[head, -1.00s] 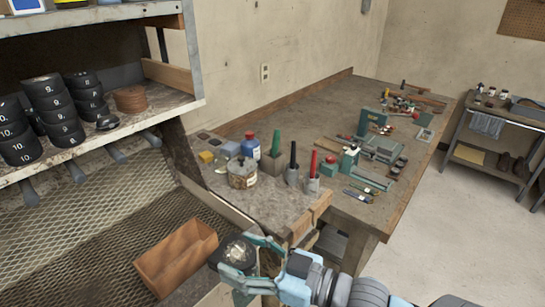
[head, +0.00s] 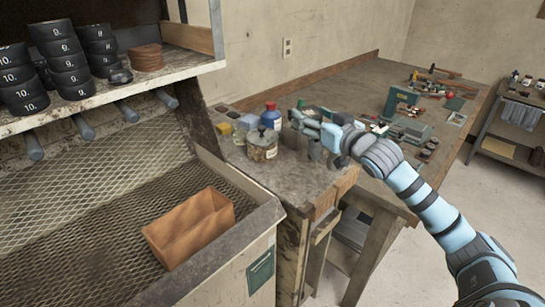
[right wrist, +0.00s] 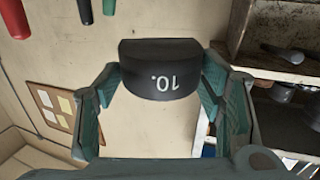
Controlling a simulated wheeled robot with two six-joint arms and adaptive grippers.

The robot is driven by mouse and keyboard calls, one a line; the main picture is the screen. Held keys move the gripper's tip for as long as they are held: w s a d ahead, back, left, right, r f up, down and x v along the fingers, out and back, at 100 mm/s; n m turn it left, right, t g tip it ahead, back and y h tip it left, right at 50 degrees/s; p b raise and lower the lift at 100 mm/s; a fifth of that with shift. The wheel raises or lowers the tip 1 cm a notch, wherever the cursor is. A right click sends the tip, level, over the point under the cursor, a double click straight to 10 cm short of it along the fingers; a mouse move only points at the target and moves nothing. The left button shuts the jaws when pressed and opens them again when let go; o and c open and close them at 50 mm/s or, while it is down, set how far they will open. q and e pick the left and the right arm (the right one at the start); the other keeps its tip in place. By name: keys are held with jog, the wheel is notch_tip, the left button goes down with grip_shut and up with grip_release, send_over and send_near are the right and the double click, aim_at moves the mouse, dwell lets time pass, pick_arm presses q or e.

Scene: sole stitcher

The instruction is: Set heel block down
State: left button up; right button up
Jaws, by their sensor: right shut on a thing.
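My right gripper (right wrist: 150,95) is shut on a black heel block (right wrist: 160,68) marked "10.", its fingers on the block's two sides. The number appears upside down in the right wrist view. In the head view my right gripper (head: 312,125) is over the near end of the workbench (head: 290,185), by the tin and bottle; the block cannot be made out clearly there. More black heel blocks stand in stacks (head: 66,60) on the shelf at upper left. My left gripper is not in view.
A wooden divided box (head: 190,228) sits in the mesh-bottomed tray (head: 100,190). A labelled tin (head: 262,145) and a blue bottle (head: 271,117) stand close to my gripper. The bench's near front corner is bare.

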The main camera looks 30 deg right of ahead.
aim_at(306, 180)
notch_tip(306, 180, down, 18)
jog(key=b, duration=0.4)
jog(key=shift+s+a+f, duration=0.1)
jog(key=o, duration=1.3)
jog(key=shift+c, duration=0.2)
jog(key=shift+p, duration=0.3)
jog(key=s+p, duration=0.2)
jog(key=p, duration=0.2)
jog(key=s+r+p, duration=0.1)
jog(key=s+p, duration=0.1)
jog(key=p, duration=0.3)
jog(key=s+p, duration=0.1)
jog(key=p, duration=0.3)
jog(key=shift+s+r, duration=0.3)
jog(key=shift+s, duration=0.1)
jog(key=s+p, duration=0.4)
jog(key=s, duration=0.2)
jog(key=shift+f, duration=0.3)
